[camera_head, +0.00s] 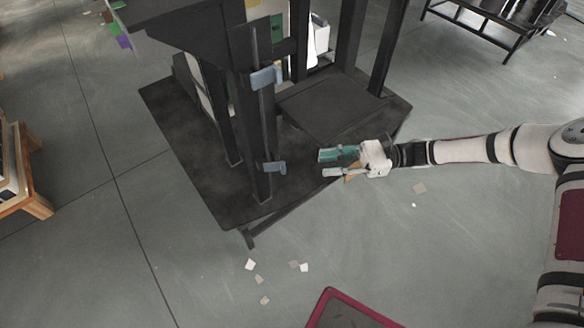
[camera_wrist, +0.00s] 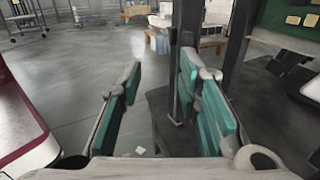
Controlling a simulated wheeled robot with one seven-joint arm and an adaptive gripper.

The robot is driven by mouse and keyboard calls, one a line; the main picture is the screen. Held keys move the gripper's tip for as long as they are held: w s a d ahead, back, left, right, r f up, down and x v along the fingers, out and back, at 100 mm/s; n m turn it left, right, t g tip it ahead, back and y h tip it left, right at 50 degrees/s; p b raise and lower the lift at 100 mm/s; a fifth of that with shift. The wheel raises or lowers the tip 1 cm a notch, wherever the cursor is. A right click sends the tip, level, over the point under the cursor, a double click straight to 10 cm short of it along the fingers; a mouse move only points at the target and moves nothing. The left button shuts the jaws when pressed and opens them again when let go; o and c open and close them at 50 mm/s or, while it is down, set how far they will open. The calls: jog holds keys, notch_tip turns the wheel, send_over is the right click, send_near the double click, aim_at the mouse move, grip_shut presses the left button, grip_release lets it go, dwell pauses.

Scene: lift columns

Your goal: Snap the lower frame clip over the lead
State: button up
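The lower frame clip (camera_head: 274,167) is a small grey-blue piece low on a black upright of the frame (camera_head: 240,110). I cannot tell whether it is open or closed. The upper clip (camera_head: 264,77) is a similar grey-blue piece higher on the same upright. A thin dark vertical strip between the clips may be the lead, but I cannot make it out clearly. My gripper (camera_head: 322,164) is to the right of the lower clip, apart from it, with its teal fingers spread. The wrist view also shows my gripper (camera_wrist: 160,66) open, with nothing between the fingers.
The frame stands on a dark base plate (camera_head: 185,140) with a raised dark block (camera_head: 330,105). Paper scraps (camera_head: 258,279) lie on the floor. A wooden piece of furniture (camera_head: 38,205) is at the left, a dark bench (camera_head: 490,18) at the top right. The floor in front is mostly clear.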

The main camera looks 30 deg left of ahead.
aim_at(275, 169)
jog(key=b+x, duration=0.2)
jog(key=x, duration=0.7)
jog(key=shift+s+a+b, duration=0.25)
jog(key=shift+a+b, duration=0.1)
